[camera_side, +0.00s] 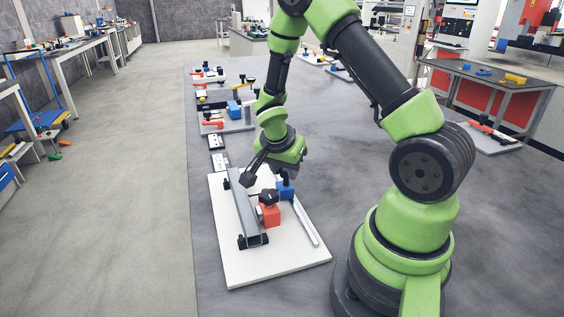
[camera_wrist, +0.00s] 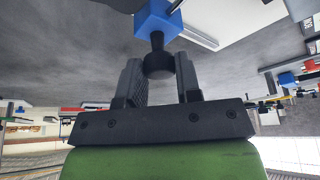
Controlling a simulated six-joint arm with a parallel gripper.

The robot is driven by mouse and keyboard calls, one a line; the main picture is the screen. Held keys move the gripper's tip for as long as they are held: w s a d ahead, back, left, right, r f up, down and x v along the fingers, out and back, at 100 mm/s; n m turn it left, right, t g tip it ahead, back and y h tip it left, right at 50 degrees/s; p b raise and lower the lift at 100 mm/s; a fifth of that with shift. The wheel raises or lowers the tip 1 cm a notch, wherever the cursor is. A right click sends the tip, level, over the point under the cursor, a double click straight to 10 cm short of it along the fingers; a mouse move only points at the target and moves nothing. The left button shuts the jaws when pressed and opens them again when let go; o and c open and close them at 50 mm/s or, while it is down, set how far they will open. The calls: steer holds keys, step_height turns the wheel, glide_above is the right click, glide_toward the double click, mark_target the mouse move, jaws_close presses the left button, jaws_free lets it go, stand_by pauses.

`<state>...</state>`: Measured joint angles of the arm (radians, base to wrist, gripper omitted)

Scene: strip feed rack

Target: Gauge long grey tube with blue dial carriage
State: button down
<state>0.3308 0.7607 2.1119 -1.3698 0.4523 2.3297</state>
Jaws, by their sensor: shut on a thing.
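The long grey tube (camera_side: 242,213) lies along the left part of a white board (camera_side: 270,268), with black supports at its ends. The blue dial carriage (camera_side: 286,190) is right of the tube, near the far end of a thin pale rail (camera_side: 308,226). My gripper (camera_side: 285,172) is over the blue carriage, pointing down. In the wrist view, my gripper (camera_wrist: 160,64) is shut on the black knob (camera_wrist: 158,62) of the blue carriage (camera_wrist: 157,18). Whether the carriage touches the rail or the tube is unclear.
A red carriage (camera_side: 270,214) with a black top stands close to the tube, nearer the camera than the blue one. Small black-and-white plates (camera_side: 219,160) lie beyond the board. Other boards with parts (camera_side: 228,118) line the table's left edge.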

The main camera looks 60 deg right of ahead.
steer(key=shift+s+a, duration=0.15)
steer(key=shift+s, duration=0.05)
steer(key=c, duration=0.8)
jaws_free()
steer(key=shift+v, duration=4.95)
